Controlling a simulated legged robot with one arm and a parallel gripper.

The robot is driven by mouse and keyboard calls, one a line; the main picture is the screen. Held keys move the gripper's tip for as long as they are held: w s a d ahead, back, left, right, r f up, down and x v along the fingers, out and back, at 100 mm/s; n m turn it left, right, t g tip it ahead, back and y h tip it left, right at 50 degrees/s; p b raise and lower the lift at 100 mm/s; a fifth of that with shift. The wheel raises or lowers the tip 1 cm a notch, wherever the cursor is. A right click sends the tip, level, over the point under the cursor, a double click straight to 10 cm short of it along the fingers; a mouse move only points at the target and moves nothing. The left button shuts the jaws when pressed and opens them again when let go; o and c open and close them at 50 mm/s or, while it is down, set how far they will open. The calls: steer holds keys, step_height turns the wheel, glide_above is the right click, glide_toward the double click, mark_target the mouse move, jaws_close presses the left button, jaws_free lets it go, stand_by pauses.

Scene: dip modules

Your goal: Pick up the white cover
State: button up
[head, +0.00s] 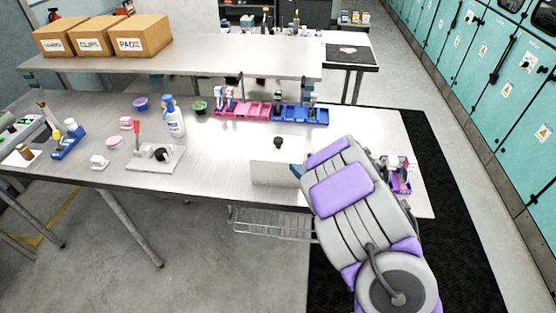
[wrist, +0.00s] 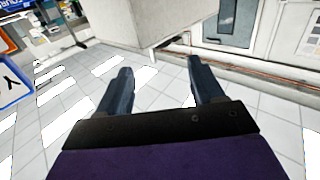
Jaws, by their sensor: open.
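The white cover (head: 268,172) looks like a box with a black knob on top. It stands near the front edge of the metal table, left of my arm in the head view. My gripper (head: 296,170) is at the cover's right side, mostly hidden behind my arm; I cannot tell whether it touches. In the wrist view my gripper (wrist: 162,82) has its two dark fingers wide apart with nothing between them. A pale block hangs at the top of that view, beyond the fingers; I cannot tell whether it is the cover.
The metal table (head: 220,165) also holds a spray bottle (head: 174,117), a pink rack (head: 242,110), a blue rack (head: 300,114) and a purple holder (head: 400,178) right of my arm. A wire basket (head: 270,223) hangs below the front edge.

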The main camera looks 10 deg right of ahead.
mark_target(282, 144)
steer(key=x, duration=0.6)
steer(key=shift+w+a+r+b, duration=0.1)
steer(key=shift+w+a+b, duration=0.1)
steer(key=shift+b, duration=0.1)
steer(key=shift+b+x, duration=0.5)
steer(key=shift+x, duration=2.25)
steer(key=shift+d, duration=0.1)
steer(key=shift+c, duration=0.3)
jaws_close()
